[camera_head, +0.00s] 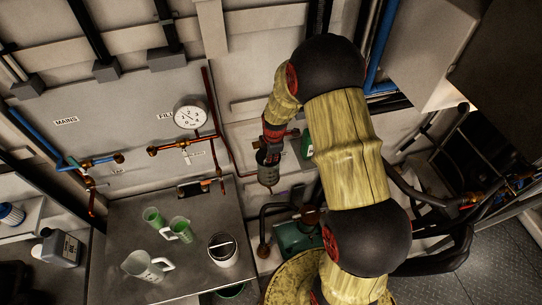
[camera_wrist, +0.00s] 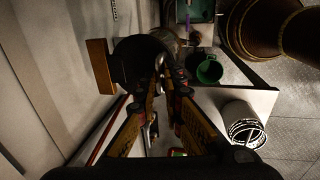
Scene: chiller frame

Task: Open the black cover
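A dark, rounded part (camera_wrist: 138,55) that may be the black cover shows in the wrist view, left of and just beyond my fingertips; I cannot tell whether they touch it. A brown block (camera_wrist: 101,66) sits at its left side. My gripper (camera_wrist: 164,75) reaches forward with its two fingertips close together, and whether anything thin lies between them is unclear. In the head view my gripper (camera_head: 269,184) points down beside the wall panel, right of the gauge. The cover cannot be made out there; my arm hides part of that area.
A grey table (camera_head: 125,220) holds green cups (camera_head: 181,231), a clear jug (camera_head: 146,267) and a white bucket (camera_head: 223,251). A round gauge (camera_head: 190,115) and copper pipes are on the wall. Hoses (camera_head: 405,187) and green equipment (camera_head: 297,238) crowd the right side.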

